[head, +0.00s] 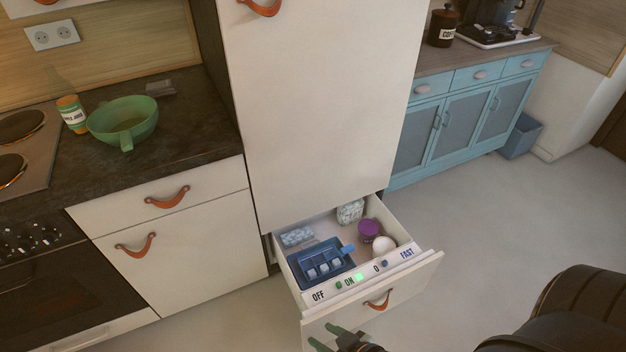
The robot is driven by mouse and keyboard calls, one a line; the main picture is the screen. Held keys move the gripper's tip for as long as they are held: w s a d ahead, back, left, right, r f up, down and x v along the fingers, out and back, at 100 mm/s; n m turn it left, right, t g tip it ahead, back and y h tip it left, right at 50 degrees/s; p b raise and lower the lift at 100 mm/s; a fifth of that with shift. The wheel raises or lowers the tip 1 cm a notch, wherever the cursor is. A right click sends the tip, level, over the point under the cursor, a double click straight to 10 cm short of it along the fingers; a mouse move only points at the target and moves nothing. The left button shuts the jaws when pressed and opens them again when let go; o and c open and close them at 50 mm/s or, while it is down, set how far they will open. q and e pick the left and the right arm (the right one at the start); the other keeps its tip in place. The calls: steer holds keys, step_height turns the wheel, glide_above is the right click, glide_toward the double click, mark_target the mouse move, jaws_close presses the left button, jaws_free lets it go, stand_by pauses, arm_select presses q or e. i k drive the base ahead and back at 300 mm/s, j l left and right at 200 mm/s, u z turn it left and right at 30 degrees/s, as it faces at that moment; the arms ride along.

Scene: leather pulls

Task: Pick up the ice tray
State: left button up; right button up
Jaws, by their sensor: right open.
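The blue ice tray (318,254) lies in the open freezer drawer (427,265), toward its left front. Pale ice cubes show in its front row, and a lighter blue tab sticks out at its right side. My right gripper (326,338) is at the bottom edge of the head view, in front of the drawer face and apart from the tray. Its two green fingertips are spread, with nothing between them. The rest of this gripper is partly cut off by the frame. My left gripper is not in view.
Beside the tray are a purple-lidded jar (369,229), a white round item (383,246), a patterned container (350,212) and a flat pack (297,237). The drawer front has an orange leather pull (378,301). The tall closed door (315,110) rises above the drawer's back.

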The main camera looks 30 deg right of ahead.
mark_target(314, 260)
steer(key=z, duration=1)
